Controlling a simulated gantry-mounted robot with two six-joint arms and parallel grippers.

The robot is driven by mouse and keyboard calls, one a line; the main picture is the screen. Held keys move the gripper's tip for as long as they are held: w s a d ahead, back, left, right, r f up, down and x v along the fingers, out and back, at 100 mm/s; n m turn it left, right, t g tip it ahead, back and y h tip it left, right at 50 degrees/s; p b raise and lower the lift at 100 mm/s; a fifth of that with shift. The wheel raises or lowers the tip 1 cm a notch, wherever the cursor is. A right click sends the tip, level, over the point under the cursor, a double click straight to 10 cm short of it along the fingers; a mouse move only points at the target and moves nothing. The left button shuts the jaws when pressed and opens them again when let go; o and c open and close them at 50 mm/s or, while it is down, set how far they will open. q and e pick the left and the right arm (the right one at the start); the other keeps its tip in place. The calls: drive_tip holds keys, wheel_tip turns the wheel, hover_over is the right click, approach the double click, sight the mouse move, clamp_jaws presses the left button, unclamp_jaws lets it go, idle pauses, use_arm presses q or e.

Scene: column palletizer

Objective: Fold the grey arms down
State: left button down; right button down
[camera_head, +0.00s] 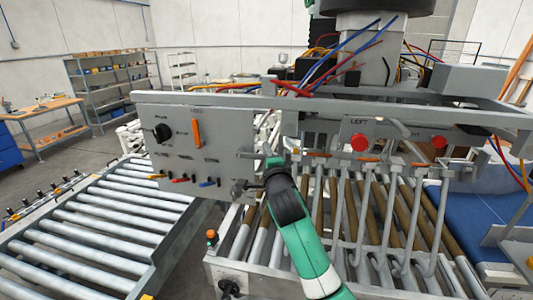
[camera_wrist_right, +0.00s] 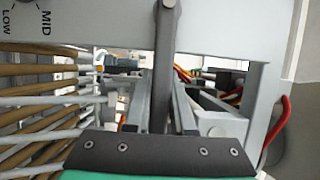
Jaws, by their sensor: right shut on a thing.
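Several grey arms (camera_head: 436,225) with bent lower ends hang in front of the rollers at the right of the head view, below the panel with the red buttons. My right gripper (camera_head: 258,186) is at the lower right corner of the grey control panel (camera_head: 215,150). In the right wrist view, a dark grey lever (camera_wrist_right: 166,60) runs down from the panel marked LOW and MID and passes between the fingers (camera_wrist_right: 160,112). The gripper is shut on this lever. Its gripped end is partly hidden. My left gripper is not in view.
Brown and grey rollers (camera_head: 405,205) lie behind the arms. A roller conveyor (camera_head: 100,220) fills the lower left. The panel also carries an orange handle (camera_head: 196,133), a black knob (camera_head: 162,132) and small coloured levers (camera_head: 180,180). Two red buttons (camera_head: 359,142) are at the right.

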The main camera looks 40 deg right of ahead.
drive_tip(key=shift+r, duration=0.1)
drive_tip(key=shift+w+a+r+n+g+y+p, duration=0.2)
drive_tip(key=shift+r+n+g+p, duration=0.4)
drive_tip(key=shift+n+p, duration=0.55)
drive_tip(key=shift+w+a+r+n+g+y+p, duration=0.15)
drive_tip(key=shift+r+n+g+p, duration=0.2)
drive_tip(key=shift+r+n+p, duration=0.75)
drive_tip(key=shift+w+a+r+n+g+y+p, duration=0.15)
drive_tip(key=shift+r+n+g+p, duration=0.45)
drive_tip(key=shift+p, duration=0.95)
drive_tip(key=shift+d+f, duration=0.1)
drive_tip(key=shift+f, duration=0.2)
drive_tip(key=c, duration=0.8)
unclamp_jaws()
drive_tip(key=shift+o, duration=0.2)
